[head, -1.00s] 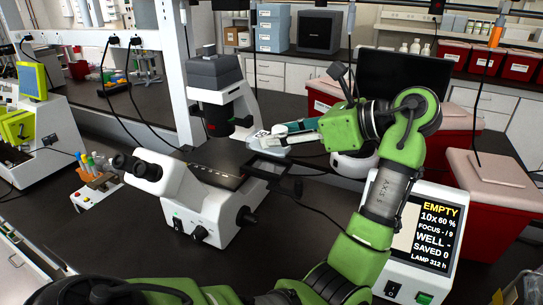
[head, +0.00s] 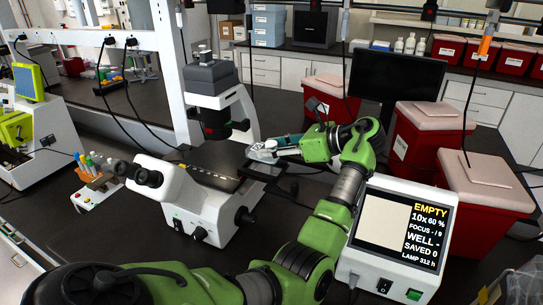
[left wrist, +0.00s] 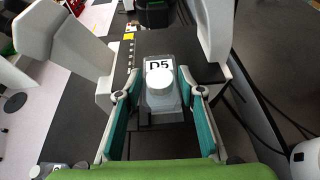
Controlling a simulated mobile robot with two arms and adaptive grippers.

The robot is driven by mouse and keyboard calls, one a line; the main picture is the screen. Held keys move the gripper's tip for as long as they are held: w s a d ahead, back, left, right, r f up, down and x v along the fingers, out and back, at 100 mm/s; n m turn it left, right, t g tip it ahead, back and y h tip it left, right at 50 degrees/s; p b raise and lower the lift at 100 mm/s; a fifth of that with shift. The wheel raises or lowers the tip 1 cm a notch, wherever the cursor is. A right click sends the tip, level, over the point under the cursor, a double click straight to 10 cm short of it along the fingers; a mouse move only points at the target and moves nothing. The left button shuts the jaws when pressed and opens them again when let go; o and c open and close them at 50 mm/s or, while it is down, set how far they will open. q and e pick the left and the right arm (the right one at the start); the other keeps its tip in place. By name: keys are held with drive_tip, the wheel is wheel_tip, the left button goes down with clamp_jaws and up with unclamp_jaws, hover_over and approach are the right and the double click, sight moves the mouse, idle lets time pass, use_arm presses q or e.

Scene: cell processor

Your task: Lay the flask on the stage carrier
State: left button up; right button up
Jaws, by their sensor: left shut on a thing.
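In the head view the flask (head: 262,152) is held at the right side of the microscope stage (head: 212,168). A dark plate, apparently the stage carrier (head: 262,171), shows just below the flask. I cannot tell whether the flask touches it. My right gripper is not in view.
The microscope (head: 190,200) has its lamp head (head: 212,85) rising behind the stage. A control box (head: 395,235) reading EMPTY stands at the right. Red bins (head: 480,205) stand further right, and a tube rack (head: 95,188) is at the left.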

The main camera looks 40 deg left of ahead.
sight(279, 158)
use_arm(q)
drive_tip(key=f, duration=0.1)
drive_tip(key=f+p, duration=0.1)
drive_tip(key=f, duration=0.1)
drive_tip(key=shift+w+a+f+p, duration=0.15)
drive_tip(key=shift+w+a+p, duration=0.1)
drive_tip(key=shift+a+p, duration=0.05)
drive_tip(key=shift+f, duration=0.25)
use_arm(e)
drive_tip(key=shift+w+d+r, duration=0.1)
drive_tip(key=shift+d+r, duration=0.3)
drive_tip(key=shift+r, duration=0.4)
use_arm(q)
drive_tip(key=shift+f, duration=0.1)
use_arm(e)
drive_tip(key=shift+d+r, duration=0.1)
use_arm(q)
drive_tip(key=o, duration=1.2)
drive_tip(key=shift+f, duration=0.1)
